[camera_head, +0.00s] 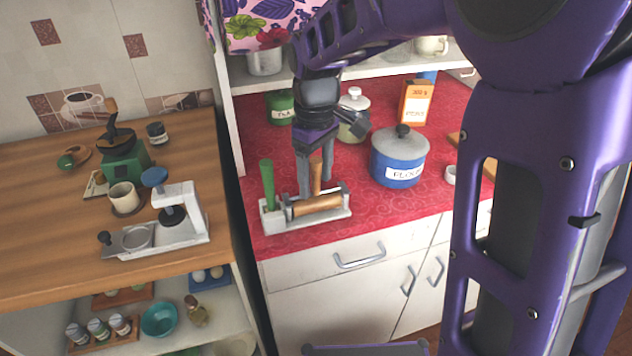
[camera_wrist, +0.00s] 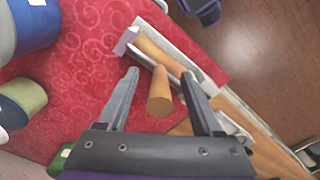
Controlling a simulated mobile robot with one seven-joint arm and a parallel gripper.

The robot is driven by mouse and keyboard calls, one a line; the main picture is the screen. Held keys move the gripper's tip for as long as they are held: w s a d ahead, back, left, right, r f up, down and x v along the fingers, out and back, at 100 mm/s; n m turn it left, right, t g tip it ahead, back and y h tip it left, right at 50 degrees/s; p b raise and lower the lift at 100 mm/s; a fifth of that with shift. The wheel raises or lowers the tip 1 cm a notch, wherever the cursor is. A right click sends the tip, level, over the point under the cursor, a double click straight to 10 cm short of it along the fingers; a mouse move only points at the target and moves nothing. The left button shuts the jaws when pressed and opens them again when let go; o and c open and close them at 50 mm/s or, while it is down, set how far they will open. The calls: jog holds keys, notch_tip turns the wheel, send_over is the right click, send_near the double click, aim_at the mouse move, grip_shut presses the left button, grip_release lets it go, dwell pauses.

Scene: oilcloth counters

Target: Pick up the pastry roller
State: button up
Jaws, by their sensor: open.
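The pastry roller (camera_head: 316,206) has a wooden cylinder lying across a pale grey holder (camera_head: 272,224) and a wooden handle standing up from it. The holder is near the front edge of the red counter. In the wrist view the pastry roller's handle (camera_wrist: 160,95) points up towards the camera, with the wooden cylinder beyond it. My gripper (camera_head: 316,188) points down over the holder. Its fingers are open on either side of the handle, with gaps visible in the wrist view (camera_wrist: 160,76). My fingers partly hide the handle in the head view.
A green-handled tool (camera_head: 267,182) stands at the holder's left end.

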jog(key=shift+f, duration=0.35)
jog(key=shift+c, duration=0.4)
grip_shut()
jog(key=shift+r, duration=0.15)
